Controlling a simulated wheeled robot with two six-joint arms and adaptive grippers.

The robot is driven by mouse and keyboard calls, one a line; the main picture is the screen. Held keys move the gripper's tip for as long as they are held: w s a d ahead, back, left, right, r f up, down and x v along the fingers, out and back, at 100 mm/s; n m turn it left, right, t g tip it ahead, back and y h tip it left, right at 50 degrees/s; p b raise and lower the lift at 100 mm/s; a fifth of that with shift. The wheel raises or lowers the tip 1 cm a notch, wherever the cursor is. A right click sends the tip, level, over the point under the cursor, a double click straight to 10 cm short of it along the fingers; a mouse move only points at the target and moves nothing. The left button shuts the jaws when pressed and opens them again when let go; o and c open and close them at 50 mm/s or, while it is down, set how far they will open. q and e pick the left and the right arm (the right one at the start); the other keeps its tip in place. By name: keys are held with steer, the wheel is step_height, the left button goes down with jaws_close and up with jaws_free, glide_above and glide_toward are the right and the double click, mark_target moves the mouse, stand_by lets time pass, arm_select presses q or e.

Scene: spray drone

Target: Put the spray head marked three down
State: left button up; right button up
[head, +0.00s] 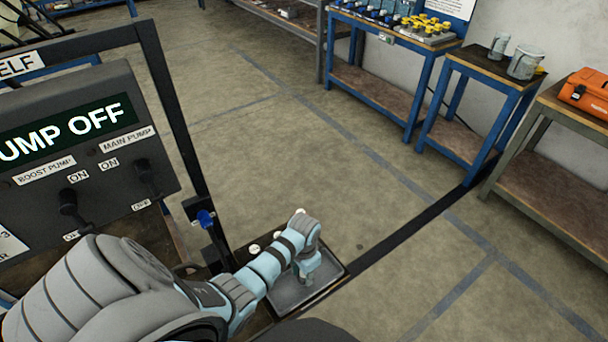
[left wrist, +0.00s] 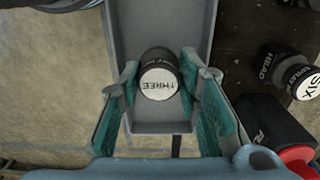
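The spray head marked THREE (left wrist: 159,83), a dark cylinder with a white round label, sits between the fingertips of my left gripper (left wrist: 160,72) in the left wrist view. Both fingers stand close against its sides and look shut on it. Below it is a narrow grey tray (left wrist: 130,25); I cannot tell whether the spray head touches its floor. In the head view my left gripper (head: 306,264) points down over the grey tray (head: 287,297), and its fingers hide the spray head. My right gripper is not in view.
The spray head marked SIX (left wrist: 305,87) and a black part with a red end (left wrist: 275,130) lie right of the tray. In the head view, a pump panel (head: 75,130) stands at the left. Blue benches (head: 385,90) line the wall. The middle floor is clear.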

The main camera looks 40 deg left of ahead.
arm_select(q)
steer(key=o, duration=0.3)
steer(key=shift+o, duration=0.2)
steer(key=shift+r, duration=0.1)
step_height(320, 180, up, 12)
steer(key=p, duration=0.4)
steer(key=shift+w, duration=0.1)
